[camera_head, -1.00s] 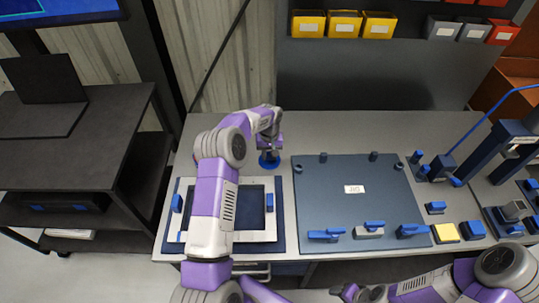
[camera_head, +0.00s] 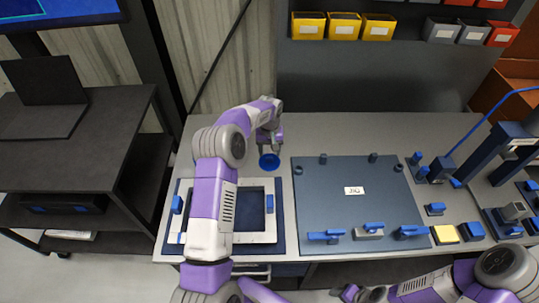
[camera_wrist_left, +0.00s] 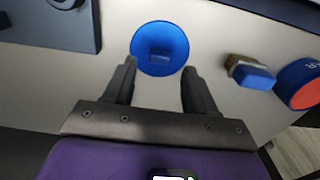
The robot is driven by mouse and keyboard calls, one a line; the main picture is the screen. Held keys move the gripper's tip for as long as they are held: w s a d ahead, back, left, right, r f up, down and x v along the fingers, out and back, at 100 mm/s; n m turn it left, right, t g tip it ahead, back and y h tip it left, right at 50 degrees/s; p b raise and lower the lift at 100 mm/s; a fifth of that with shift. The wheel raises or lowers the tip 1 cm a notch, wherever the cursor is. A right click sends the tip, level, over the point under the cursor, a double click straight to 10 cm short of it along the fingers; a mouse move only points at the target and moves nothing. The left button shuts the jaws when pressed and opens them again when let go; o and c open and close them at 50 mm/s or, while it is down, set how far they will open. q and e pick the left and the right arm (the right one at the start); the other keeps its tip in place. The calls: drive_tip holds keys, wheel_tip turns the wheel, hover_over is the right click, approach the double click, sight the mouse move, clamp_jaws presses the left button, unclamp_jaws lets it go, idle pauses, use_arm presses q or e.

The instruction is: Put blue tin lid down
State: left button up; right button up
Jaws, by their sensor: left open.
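The round blue tin lid (camera_head: 269,162) lies on the grey table, between the framed panel and the jig board. In the left wrist view the lid (camera_wrist_left: 159,30) shows whole, with a small rectangular mark in its middle. My left gripper (camera_head: 271,147) is just above and behind the lid in the head view.
The dark jig board (camera_head: 350,200) with blue clamps lies right of the lid. The light frame on a dark panel (camera_head: 281,232) lies to the left and nearer. A small blue and tan block (camera_wrist_left: 250,72) and a blue and orange round thing (camera_wrist_left: 302,84) show in the wrist view.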

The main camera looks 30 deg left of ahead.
sight(269, 158)
use_arm(q)
wheel_tip(269, 158, up, 8)
drive_tip(key=p, duration=0.1)
drive_tip(key=shift+r, duration=0.2)
idle(0.4)
